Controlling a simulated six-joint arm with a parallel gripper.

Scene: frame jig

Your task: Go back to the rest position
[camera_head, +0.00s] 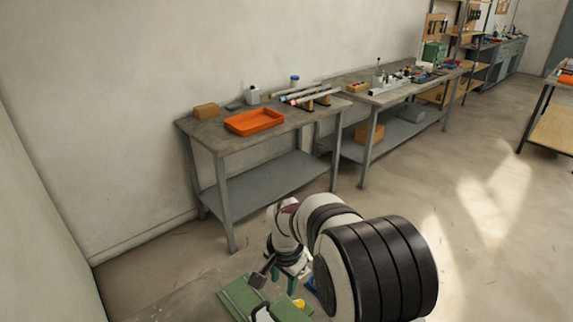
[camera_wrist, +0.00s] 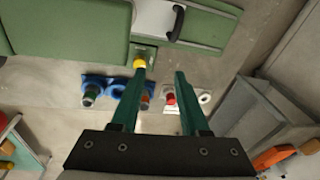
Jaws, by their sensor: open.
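My gripper (camera_wrist: 162,100) shows in the wrist view as two green fingers spread apart, with nothing between their tips. In the head view my gripper (camera_head: 283,277) is low in the picture, mostly behind my own arm, beside the green jig (camera_head: 240,296). In the wrist view the green jig (camera_wrist: 95,35) fills the upper left, with a black handle on a pale plate and a yellow knob (camera_wrist: 139,63) at its lower edge. Beyond the fingers are a blue holder (camera_wrist: 118,90) and a red-topped part, partly hidden by the fingers.
An orange tray (camera_head: 254,122) and a cardboard-coloured box (camera_head: 206,111) stand on a grey bench against the wall. A second bench (camera_head: 400,92) with tools continues to the right. The floor to the right (camera_head: 490,220) is clear.

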